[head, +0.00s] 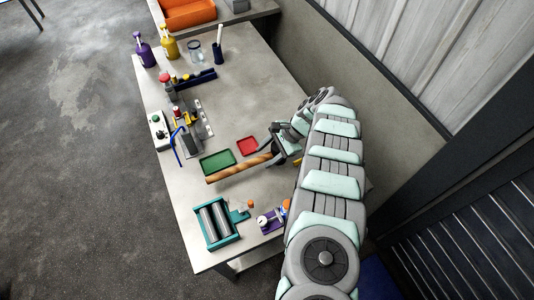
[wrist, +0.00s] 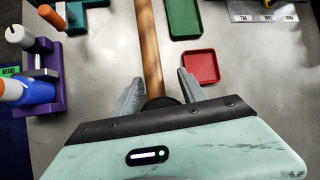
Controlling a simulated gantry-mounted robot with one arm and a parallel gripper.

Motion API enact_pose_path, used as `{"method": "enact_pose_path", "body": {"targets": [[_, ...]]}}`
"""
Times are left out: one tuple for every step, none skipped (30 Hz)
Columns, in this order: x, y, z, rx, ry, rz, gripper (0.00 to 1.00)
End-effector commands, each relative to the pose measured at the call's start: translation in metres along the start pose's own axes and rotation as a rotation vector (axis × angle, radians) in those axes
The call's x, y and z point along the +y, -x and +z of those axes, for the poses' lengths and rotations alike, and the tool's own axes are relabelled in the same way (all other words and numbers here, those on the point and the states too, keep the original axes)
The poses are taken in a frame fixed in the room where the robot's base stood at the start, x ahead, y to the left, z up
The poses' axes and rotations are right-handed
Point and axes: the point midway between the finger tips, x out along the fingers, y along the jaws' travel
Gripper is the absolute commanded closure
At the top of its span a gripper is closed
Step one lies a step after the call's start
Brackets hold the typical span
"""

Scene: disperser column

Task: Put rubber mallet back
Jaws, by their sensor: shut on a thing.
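The rubber mallet shows mainly as a long light-wood handle (head: 235,169), stretching left from my gripper (head: 272,151) over the grey table. In the wrist view, the handle (wrist: 150,45) runs away from between the fingers of my gripper (wrist: 158,92). A dark rounded part sits at its near end, low between the fingers and partly hidden by the gripper body. My gripper is shut on the mallet. Whether the mallet touches the table is unclear.
A green tray (head: 217,162) and a red tray (head: 248,146) lie close by the handle. A teal roller unit (head: 215,222) and a purple rack (head: 269,222) stand near the front edge. Bottles, including a purple one (head: 145,52), stand at the far end. Table space beyond the red tray is clear.

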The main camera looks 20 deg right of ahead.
Motion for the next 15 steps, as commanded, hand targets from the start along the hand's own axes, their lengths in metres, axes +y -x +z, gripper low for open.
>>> {"method": "enact_pose_path", "body": {"targets": [[-0.0016,0.0017,0.0004,0.001,0.001,-0.003,1.00],[-0.0017,0.0019,0.0004,0.001,0.001,-0.003,1.00],[-0.0017,0.0019,0.0004,0.001,0.001,-0.003,1.00],[-0.0016,0.0017,0.0003,0.001,0.001,-0.003,1.00],[-0.0016,0.0013,0.0000,0.001,0.001,-0.003,1.00],[-0.0013,0.0001,-0.0006,0.001,0.001,-0.003,1.00],[-0.0009,-0.0010,-0.0012,0.001,0.001,-0.003,1.00],[-0.0007,-0.0019,-0.0018,0.001,0.001,-0.003,1.00],[-0.0004,-0.0029,-0.0023,0.001,0.001,-0.003,1.00],[-0.0002,-0.0036,-0.0028,0.001,0.001,-0.003,1.00],[-0.0001,-0.0042,-0.0032,0.001,0.001,-0.003,1.00],[0.0002,-0.0051,-0.0038,0.001,0.001,-0.003,1.00],[0.0004,-0.0057,-0.0042,0.001,0.001,-0.003,1.00],[0.0006,-0.0064,-0.0047,0.001,0.001,-0.003,1.00],[0.0008,-0.0073,-0.0053,0.001,0.001,-0.003,1.00]]}}
